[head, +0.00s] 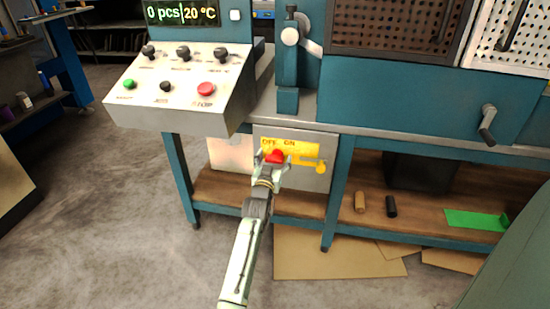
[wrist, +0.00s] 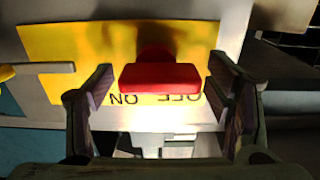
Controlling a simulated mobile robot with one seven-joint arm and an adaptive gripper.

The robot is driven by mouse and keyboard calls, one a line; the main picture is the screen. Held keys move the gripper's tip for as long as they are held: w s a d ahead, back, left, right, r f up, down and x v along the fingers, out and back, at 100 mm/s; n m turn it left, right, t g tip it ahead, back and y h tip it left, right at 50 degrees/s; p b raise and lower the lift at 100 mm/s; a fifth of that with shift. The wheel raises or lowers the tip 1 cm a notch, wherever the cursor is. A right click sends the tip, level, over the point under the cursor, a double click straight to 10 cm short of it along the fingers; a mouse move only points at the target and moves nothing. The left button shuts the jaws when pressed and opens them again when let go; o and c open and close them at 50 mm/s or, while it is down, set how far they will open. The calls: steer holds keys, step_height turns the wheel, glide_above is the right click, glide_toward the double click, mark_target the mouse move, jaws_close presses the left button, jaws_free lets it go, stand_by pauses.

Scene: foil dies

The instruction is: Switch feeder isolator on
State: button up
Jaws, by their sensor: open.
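The feeder isolator is a pale grey box (head: 318,183) under the bench, with a yellow plate (head: 304,149) marked OFF and ON. Its red handle (head: 275,156) is in front of the plate, partly covered by my gripper (head: 272,163) in the head view. In the wrist view the red handle (wrist: 160,78) lies between my two fingers, with a visible gap on each side. My gripper (wrist: 160,82) is open there and holds nothing. The plate lettering appears upside down in that view. I cannot tell which mark the handle points to.
A yellow part (head: 321,167) sticks out at the plate's right side. The sloped control panel (head: 180,90) with knobs and buttons overhangs at the upper left. A bench leg (head: 340,190) stands right of the box. The floor (head: 120,220) at left is clear.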

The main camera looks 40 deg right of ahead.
steer(key=c, duration=1.2)
steer(key=shift+o, duration=0.2)
steer(key=shift+m+b, duration=0.3)
steer(key=shift+b, duration=0.05)
steer(key=m+b, duration=0.2)
steer(key=m, duration=0.1)
steer(key=m+b, duration=0.2)
steer(key=m, duration=0.3)
steer(key=shift+s+r, duration=0.1)
steer(key=m, duration=0.4)
steer(key=shift+s+d+m, duration=0.1)
steer(key=shift+d+m, duration=0.05)
steer(key=shift+m, duration=0.25)
steer(key=m, duration=0.4)
steer(key=shift+p, duration=0.35)
steer(key=shift+m, duration=0.4)
